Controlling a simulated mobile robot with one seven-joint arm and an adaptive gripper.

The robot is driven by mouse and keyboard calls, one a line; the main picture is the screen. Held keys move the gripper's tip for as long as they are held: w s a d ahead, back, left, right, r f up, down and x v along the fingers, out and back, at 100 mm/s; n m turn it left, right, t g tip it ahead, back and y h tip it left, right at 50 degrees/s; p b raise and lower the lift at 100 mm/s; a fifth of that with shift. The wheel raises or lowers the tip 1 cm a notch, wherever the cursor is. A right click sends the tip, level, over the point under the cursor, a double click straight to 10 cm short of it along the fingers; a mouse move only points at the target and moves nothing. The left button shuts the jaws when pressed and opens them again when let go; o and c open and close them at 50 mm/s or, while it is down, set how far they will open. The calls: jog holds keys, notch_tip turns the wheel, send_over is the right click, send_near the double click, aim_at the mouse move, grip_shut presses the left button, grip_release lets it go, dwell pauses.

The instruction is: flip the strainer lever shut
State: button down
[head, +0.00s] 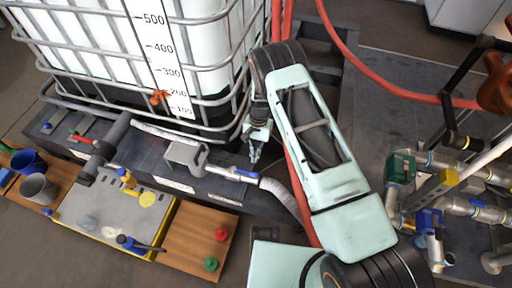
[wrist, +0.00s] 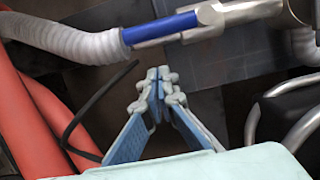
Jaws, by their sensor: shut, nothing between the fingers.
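A blue-handled lever (head: 246,173) lies along a metal pipe fitting between the grey strainer-like body and a white corrugated hose. The blue lever (wrist: 160,28) shows in the wrist view at the top, along the fitting. I cannot tell for sure that it is the strainer's lever. My gripper (head: 254,162) points down just above the fitting, close to the blue lever. In the wrist view, my gripper (wrist: 158,76) has its fingertips together and empty, below the lever in the picture, with no contact visible.
A caged white tank (head: 190,90) stands behind. The white hose (head: 285,195) and red hoses (wrist: 40,120) run close to my gripper. A wooden board (head: 190,240) with red and green knobs lies at front left. Pipes with a blue valve (head: 428,222) stand at right.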

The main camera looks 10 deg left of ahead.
aim_at(247, 173)
jog(key=shift+s+a+f, duration=0.1)
jog(key=shift+s+a, duration=0.05)
jog(key=shift+s, duration=0.65)
jog(key=shift+s+a, duration=0.15)
jog(key=shift+s, duration=0.65)
